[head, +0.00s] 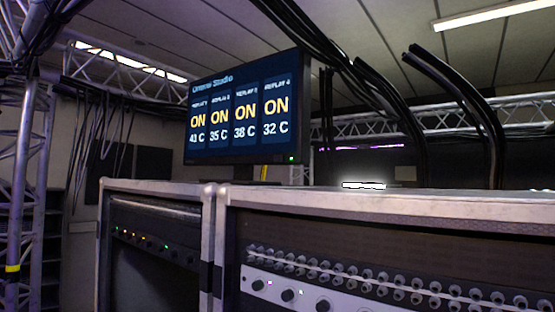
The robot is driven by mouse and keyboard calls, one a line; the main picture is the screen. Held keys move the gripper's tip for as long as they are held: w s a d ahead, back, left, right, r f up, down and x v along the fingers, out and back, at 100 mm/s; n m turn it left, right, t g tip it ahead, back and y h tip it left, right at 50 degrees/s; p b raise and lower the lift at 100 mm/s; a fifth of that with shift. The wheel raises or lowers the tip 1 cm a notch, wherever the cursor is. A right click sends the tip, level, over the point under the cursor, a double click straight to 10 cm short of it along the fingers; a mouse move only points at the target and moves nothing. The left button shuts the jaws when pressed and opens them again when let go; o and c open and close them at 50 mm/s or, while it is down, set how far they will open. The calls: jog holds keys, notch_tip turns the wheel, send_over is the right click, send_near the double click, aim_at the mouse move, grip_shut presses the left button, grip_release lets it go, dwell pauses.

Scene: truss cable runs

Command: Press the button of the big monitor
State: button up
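The big monitor (238,108) stands on top of the rack cases, left of the picture's middle, turned at an angle. Its screen is lit and shows several columns reading "ON" with temperatures below. My gripper is not in this view.
Two rack cases (209,215) stand side by side below the monitor, the right one with rows of connectors and knobs (288,295). Black cables (460,95) hang at upper right. Metal trusses (120,75) run behind. A small bright white strip (363,185) shows on the right case's top edge.

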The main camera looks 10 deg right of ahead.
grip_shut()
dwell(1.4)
